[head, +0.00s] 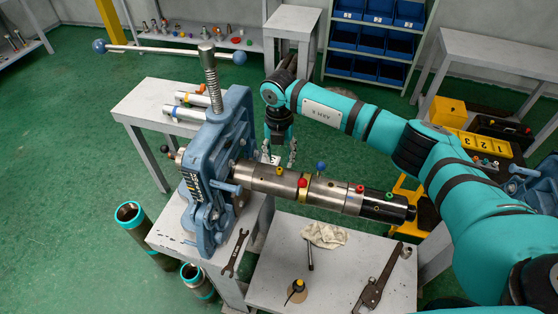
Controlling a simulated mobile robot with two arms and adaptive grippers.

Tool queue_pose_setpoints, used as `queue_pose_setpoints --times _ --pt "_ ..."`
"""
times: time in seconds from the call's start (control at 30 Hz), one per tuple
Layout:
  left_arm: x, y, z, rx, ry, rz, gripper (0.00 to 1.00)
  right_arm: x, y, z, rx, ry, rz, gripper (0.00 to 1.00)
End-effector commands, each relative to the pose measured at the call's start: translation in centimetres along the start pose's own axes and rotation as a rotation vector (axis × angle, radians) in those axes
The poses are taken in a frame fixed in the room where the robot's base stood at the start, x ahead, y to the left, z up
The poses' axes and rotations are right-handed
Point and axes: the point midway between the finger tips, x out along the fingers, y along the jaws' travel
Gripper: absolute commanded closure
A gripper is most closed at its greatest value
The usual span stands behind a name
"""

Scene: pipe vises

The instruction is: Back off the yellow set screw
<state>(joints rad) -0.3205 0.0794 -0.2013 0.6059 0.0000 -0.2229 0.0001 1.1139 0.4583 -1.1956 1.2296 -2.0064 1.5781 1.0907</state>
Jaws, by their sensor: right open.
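The yellow set screw (279,171) is a small yellow knob on top of the steel pipe (262,180), near the vise. The pipe is held level in the blue pipe vise (213,180) and sticks out to the right. My right gripper (279,160) points down with its fingers spread, just above and behind the yellow screw. It looks empty; I cannot tell whether a finger touches the pipe. My left gripper is not in view.
A red knob (302,183), a blue knob (320,166) and a green knob (389,195) sit farther right along the pipe. A wrench (235,253), a rag (325,235) and a pipe wrench (375,287) lie on the white tables below.

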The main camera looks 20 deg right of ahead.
Motion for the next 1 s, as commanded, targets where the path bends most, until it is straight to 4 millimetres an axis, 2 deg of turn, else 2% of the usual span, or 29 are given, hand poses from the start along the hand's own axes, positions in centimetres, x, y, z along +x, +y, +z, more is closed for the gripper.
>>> queue_pose_setpoints --times 0.1,0.23,0.4,0.67,1.0 --pt "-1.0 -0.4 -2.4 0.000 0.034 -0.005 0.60 2.0 0.0 -0.1 0.001 0.003 -0.001 0.58" --pt "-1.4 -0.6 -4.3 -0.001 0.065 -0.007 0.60 3.7 0.1 -0.1 0.000 0.002 -0.001 0.58" --pt "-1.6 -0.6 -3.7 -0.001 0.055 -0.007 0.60 4.8 0.0 0.0 0.000 0.000 0.000 0.58" --pt "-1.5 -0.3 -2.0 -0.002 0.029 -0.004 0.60 4.9 0.0 0.0 0.000 0.000 0.000 0.58" --pt "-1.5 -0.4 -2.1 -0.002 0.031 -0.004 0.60 4.9 0.0 0.0 0.000 0.000 0.001 1.00"
